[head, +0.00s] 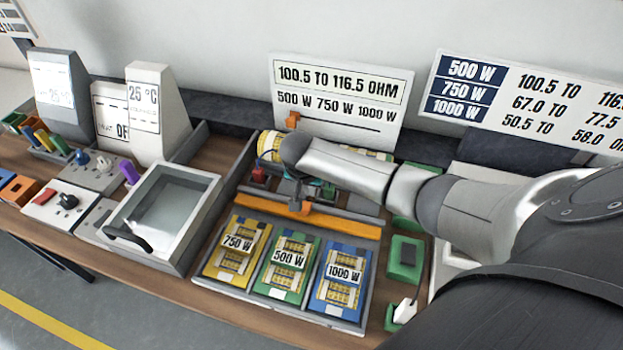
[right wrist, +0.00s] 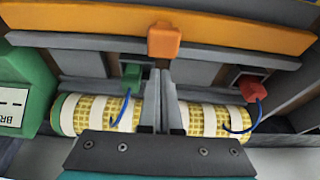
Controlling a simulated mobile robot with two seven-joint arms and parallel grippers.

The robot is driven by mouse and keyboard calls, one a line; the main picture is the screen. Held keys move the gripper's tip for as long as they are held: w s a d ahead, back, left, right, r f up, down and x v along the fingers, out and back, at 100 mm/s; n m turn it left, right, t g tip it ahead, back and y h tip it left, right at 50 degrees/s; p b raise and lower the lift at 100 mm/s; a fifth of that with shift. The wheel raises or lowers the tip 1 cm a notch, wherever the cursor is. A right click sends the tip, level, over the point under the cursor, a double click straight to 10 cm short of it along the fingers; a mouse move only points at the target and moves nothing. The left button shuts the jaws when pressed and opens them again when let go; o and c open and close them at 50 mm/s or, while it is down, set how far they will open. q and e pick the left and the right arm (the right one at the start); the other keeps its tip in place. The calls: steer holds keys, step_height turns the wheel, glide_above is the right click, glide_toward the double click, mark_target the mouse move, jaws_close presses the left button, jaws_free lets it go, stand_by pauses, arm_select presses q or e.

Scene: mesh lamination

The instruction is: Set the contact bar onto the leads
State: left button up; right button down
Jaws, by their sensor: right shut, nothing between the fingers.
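In the right wrist view, a long grey bar with an orange grip (right wrist: 163,40), apparently the contact bar (right wrist: 235,57), lies along an orange strip. Two blue leads (right wrist: 124,108) run from a green terminal (right wrist: 131,75) and a red terminal (right wrist: 252,88) onto the yellow mesh roll (right wrist: 205,120). My right gripper (right wrist: 161,75) is shut and empty, its fingers over the middle of the roll, with the tips just short of the orange grip. In the head view, my arm covers most of the roll (head: 268,145) and the terminals. My left gripper is not in view.
Yellow, green and blue sample trays (head: 237,250) lie in front of the orange strip (head: 345,223). A glass-lidded box (head: 165,215) stands left. A green block (head: 405,258) stands right, and a sign (head: 335,95) rises behind.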

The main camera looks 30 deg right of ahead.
mark_target(303, 213)
steer(key=shift+s+a, duration=0.65)
steer(key=shift+a, duration=0.05)
steer(key=s+a+p, duration=0.1)
steer(key=p, duration=0.1)
steer(key=s+a+p, duration=0.1)
steer(key=a+p, duration=0.1)
steer(key=shift+s+r, duration=0.2)
steer(key=shift+s+a+f+p, duration=0.1)
steer(key=shift+s+a+p, duration=0.2)
steer(key=shift+p, duration=0.1)
steer(key=shift+f, duration=0.15)
steer(key=shift+s, duration=0.15)
